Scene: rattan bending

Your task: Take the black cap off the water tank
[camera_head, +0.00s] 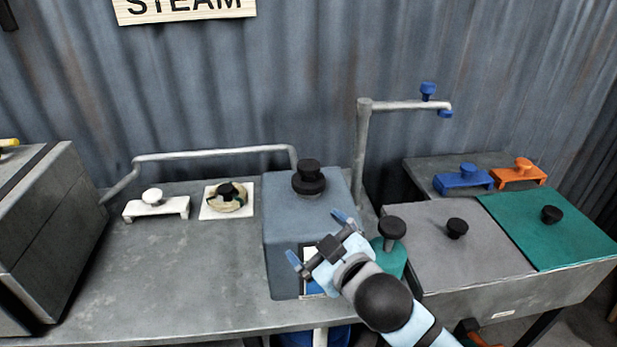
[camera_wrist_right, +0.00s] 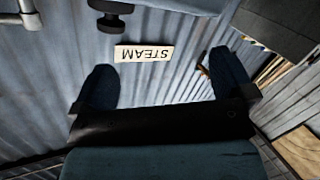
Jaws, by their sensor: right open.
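The water tank (camera_head: 282,222) is a blue-grey box in the middle of the bench. Its black cap (camera_head: 309,178) sits upright on top. My right gripper (camera_head: 318,238) is open and empty, in front of the tank and lower in the picture than the cap, apart from it. Its two blue fingers are spread, and they show in the right wrist view (camera_wrist_right: 160,75). In that upside-down view a black knobbed piece (camera_wrist_right: 110,16), which looks like the cap, is at the top edge, outside the fingers. My left gripper is not in view.
A faucet pipe (camera_head: 362,150) with a blue knob stands right of the tank. A green piece with a black knob (camera_head: 392,228) is close beside my right gripper. Grey (camera_head: 480,255) and green (camera_head: 560,240) lids are at right. A white-handled piece (camera_head: 157,208) is at left.

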